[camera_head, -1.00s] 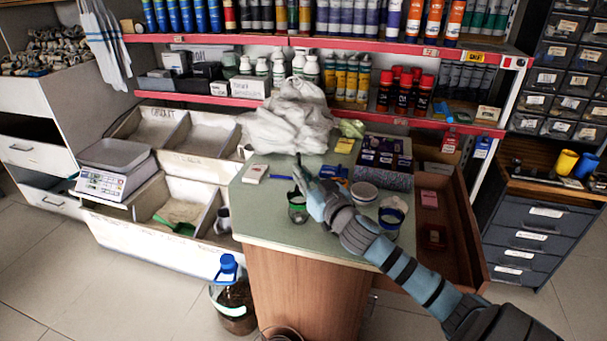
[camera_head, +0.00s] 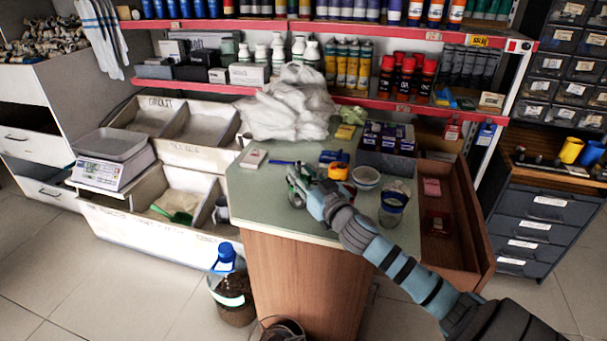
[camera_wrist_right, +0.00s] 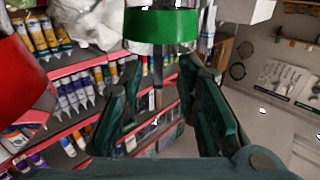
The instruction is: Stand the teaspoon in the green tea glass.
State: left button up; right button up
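The green tea glass (camera_head: 297,198) stands near the front left part of the counter, partly hidden by my right gripper (camera_head: 301,182). In the right wrist view its green band (camera_wrist_right: 162,27) shows just past the fingertips. My right gripper also shows there (camera_wrist_right: 158,75), its two fingers clearly apart. A thin dark upright strip shows between the fingers; I cannot tell whether it is the teaspoon. I cannot make out the teaspoon for certain in any view. My left gripper is out of view.
On the counter (camera_head: 262,212), a blue-banded jar (camera_head: 392,208), a white tub (camera_head: 365,178) and an orange roll (camera_head: 337,172) are right of the glass. A white bag (camera_head: 288,105) and a partitioned box (camera_head: 385,160) stand behind. The front left of the counter is clear.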

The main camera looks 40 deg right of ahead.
jog(key=s+a, duration=0.2)
jog(key=s, duration=0.9)
jog(key=shift+s, duration=0.4)
jog(key=shift+a+f, duration=0.1)
dwell(0.3)
